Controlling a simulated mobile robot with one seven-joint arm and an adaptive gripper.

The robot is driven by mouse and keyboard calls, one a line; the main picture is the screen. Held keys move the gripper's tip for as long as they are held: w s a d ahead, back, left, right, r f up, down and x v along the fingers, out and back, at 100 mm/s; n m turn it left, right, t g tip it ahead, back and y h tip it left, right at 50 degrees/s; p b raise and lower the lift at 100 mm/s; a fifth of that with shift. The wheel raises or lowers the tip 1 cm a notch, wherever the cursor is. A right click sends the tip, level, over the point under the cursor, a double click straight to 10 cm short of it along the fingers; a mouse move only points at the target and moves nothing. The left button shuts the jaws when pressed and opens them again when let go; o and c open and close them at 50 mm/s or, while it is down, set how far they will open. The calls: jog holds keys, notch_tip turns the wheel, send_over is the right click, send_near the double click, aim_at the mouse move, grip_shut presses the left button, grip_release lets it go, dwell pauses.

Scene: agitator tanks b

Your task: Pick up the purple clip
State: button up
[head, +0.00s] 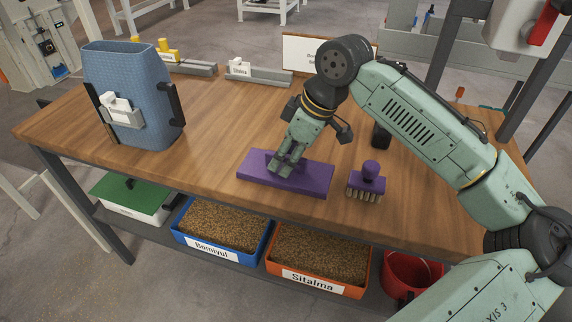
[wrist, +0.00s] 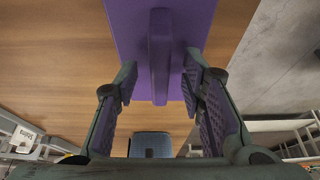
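The purple clip (head: 305,182) lies flat on the wooden table near its front edge, a wide flat plate with a raised ridge along its middle. In the wrist view the clip (wrist: 190,22) fills the top centre, its ridge pointing down the picture. My gripper (head: 284,166) is over the clip, pointing down. In the wrist view my gripper (wrist: 160,80) is open, with one finger on each side of the ridge and a gap visible on both sides. In the head view the fingers hide part of the ridge.
A purple brush (head: 368,180) stands right of the clip. A blue textured container (head: 130,95) stands at the table's left. Labelled holders (head: 258,76) line the back edge. Blue (head: 185,240) and orange (head: 275,268) grain bins sit on the shelf below. The table between container and clip is clear.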

jog(key=shift+f, duration=0.25)
dwell(0.3)
grip_shut()
dwell(0.5)
